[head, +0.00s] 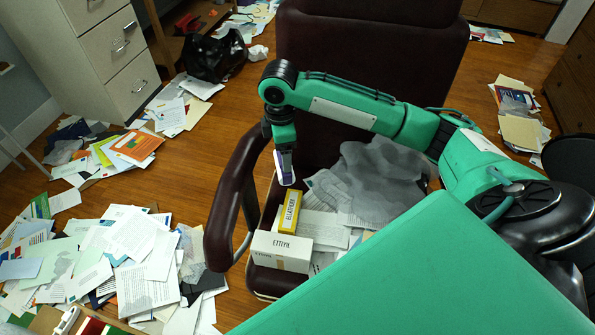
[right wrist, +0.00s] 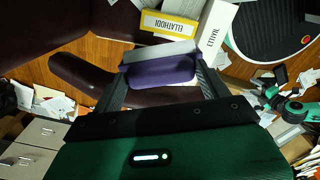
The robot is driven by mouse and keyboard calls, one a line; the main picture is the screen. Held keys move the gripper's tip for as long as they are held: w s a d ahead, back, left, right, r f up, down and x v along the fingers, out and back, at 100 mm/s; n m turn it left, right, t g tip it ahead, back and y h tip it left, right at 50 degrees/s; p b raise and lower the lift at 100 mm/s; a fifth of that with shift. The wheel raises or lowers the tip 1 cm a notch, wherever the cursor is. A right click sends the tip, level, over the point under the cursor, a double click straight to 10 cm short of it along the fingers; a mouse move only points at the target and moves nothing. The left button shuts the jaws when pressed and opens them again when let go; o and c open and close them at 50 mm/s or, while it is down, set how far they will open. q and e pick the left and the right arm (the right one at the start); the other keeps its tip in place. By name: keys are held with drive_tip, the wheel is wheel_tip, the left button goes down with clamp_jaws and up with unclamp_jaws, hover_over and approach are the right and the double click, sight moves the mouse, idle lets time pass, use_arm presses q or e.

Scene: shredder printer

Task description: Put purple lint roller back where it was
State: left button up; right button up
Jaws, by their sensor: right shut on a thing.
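My right gripper (head: 285,168) hangs over the seat of the dark red chair, above its armrest side. In the right wrist view its two fingers (right wrist: 161,70) are shut on the purple lint roller (right wrist: 160,72), which lies across between them. The roller has a grey strip along its far side. In the head view only a small pale and purple part of the held thing shows below the wrist. My left gripper is not in clear view.
The chair seat holds a yellow box (head: 290,212), a white box (head: 281,251), papers (head: 322,228) and a grey crumpled bag (head: 381,178). The chair armrest (head: 232,195) is close by. Papers (head: 130,250) litter the floor near a white drawer cabinet (head: 112,62). A black bag (head: 214,56) lies behind.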

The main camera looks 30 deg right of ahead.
use_arm(q)
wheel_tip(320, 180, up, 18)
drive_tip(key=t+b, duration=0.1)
drive_tip(key=b, duration=0.5)
use_arm(e)
drive_tip(key=w+d+f+n, duration=0.6)
drive_tip(key=d+f+n, duration=0.15)
drive_tip(key=n, duration=0.45)
drive_tip(key=f+b, duration=0.1)
drive_tip(key=f, duration=0.5)
drive_tip(key=f+b, duration=0.1)
drive_tip(key=f, duration=0.5)
drive_tip(key=f+b, duration=0.2)
drive_tip(key=f, duration=0.5)
drive_tip(key=shift+s+d, duration=0.2)
drive_tip(key=shift+d, duration=0.05)
drive_tip(key=shift+f+n, duration=0.2)
drive_tip(key=shift+n, duration=0.1)
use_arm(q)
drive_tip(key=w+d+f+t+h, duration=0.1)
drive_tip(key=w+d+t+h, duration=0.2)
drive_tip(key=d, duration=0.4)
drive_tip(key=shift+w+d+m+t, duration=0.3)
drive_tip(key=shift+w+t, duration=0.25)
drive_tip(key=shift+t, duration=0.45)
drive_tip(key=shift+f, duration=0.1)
use_arm(e)
drive_tip(key=o, duration=1)
drive_tip(key=shift+f, duration=0.1)
drive_tip(key=shift+c, duration=0.2)
